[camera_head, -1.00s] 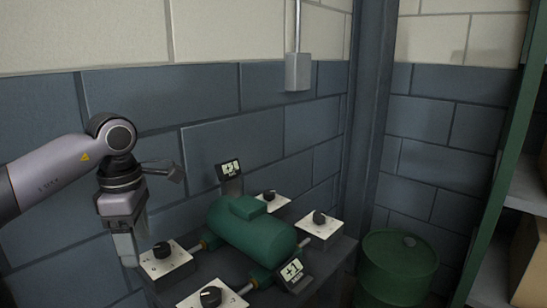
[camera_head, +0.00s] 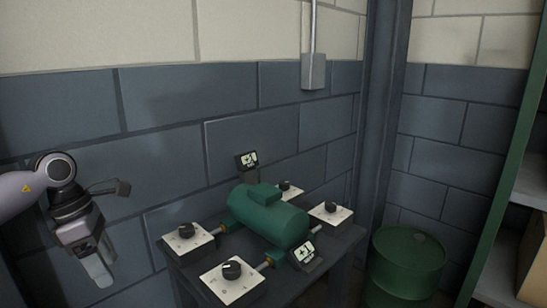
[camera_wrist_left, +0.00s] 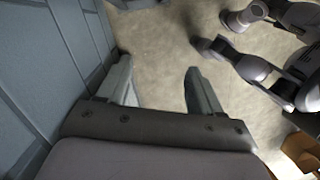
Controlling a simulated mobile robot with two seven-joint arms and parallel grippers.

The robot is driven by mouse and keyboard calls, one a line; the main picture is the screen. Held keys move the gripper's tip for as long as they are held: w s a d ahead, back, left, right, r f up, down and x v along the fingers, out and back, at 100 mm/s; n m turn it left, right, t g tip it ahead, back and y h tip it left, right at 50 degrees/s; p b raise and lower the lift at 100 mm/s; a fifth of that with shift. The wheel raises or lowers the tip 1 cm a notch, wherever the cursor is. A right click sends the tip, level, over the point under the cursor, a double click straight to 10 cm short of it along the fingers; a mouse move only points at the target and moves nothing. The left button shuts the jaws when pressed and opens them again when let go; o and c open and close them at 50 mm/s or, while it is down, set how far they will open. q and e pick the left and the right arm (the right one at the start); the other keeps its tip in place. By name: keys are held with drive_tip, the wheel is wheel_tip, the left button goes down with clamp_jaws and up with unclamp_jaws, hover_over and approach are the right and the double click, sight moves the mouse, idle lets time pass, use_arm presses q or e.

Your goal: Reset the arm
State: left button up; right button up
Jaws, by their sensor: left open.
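My left gripper (camera_head: 102,264) hangs at the left of the head view, pointing down, beside the blue wall and clear of the table. In the left wrist view its two fingers (camera_wrist_left: 160,84) stand apart with nothing between them, above the bare floor. My right gripper is not in the head view. The green casing (camera_head: 268,216) lies on the dark table (camera_head: 318,262). White boxes with black knobs stand around it, one at the front (camera_head: 233,282) and one at the left (camera_head: 187,240). Two small displays (camera_head: 247,160) (camera_head: 304,252) are by the casing.
A green barrel (camera_head: 405,262) stands right of the table. A green-framed shelf (camera_head: 500,215) with a brown box is at the far right. A grey wall box with a conduit (camera_head: 313,72) is above the table. The wall is close behind my left arm.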

use_arm(q)
drive_tip(key=s+d+f+n+t+h, duration=0.2)
drive_tip(key=d+f+n+h, duration=0.25)
drive_tip(key=d+h, duration=0.2)
drive_tip(key=s+d+f+n+t+h, duration=0.2)
drive_tip(key=d+f+n+h, duration=0.25)
drive_tip(key=d, duration=0.35)
drive_tip(key=s+a+f+n+t+y, duration=0.2)
drive_tip(key=s+a+f+n+y, duration=0.55)
drive_tip(key=n, duration=0.65)
drive_tip(key=s+a+f+n+t+y, duration=0.3)
drive_tip(key=s+a+f+n+y, duration=0.2)
drive_tip(key=s+a+f+n, duration=0.75)
drive_tip(key=w+d+n+t, duration=0.15)
drive_tip(key=d+n, duration=0.35)
drive_tip(key=d, duration=0.5)
drive_tip(key=w+d+n, duration=0.2)
drive_tip(key=d+n, duration=0.3)
drive_tip(key=d, duration=0.5)
drive_tip(key=shift+h, duration=0.45)
drive_tip(key=r+p, duration=0.4)
drive_tip(key=p, duration=0.1)
drive_tip(key=shift+a+r, duration=0.2)
drive_tip(key=shift+r, duration=0.1)
